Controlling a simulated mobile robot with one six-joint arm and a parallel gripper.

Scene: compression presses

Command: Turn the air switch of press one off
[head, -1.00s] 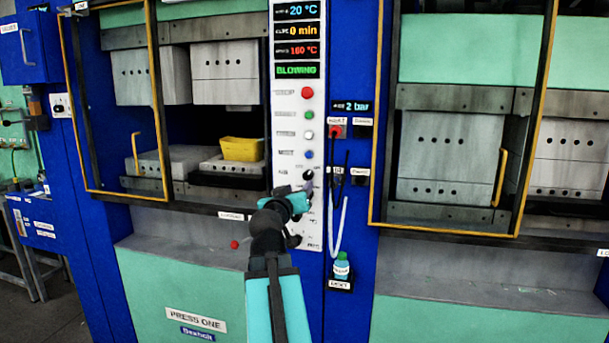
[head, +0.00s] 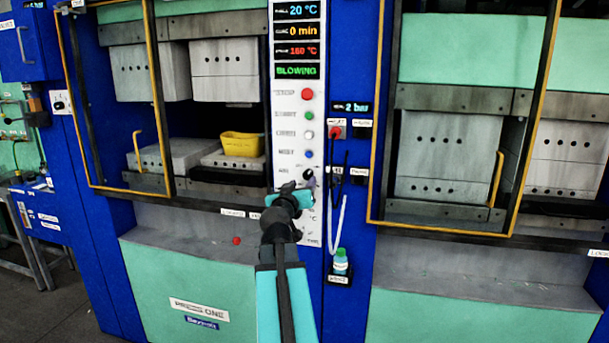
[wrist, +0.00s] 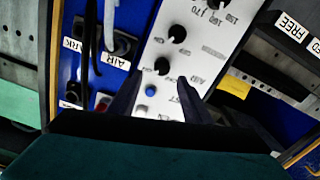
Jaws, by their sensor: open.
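The control panel of press one (head: 300,120) is a white upright strip with displays, coloured buttons and black knobs. The air switch (head: 308,174) is a black knob below the blue button. In the wrist view it appears as the black knob (wrist: 162,66) beside the label AIR, just beyond my fingertips. My gripper (head: 302,187) is at the panel, close below the air switch. In the wrist view my gripper (wrist: 157,88) is open, with its fingers either side of the blue button (wrist: 151,90) in the picture; nothing is held. I cannot tell whether the fingers touch the panel.
The green display (head: 297,71) reads BLOWING. Another black knob (wrist: 177,33) lies beyond the air switch. A red plug (head: 335,132) with hanging cables and a small bottle (head: 341,262) are right of the panel. A yellow container (head: 242,144) sits inside the press, left of it.

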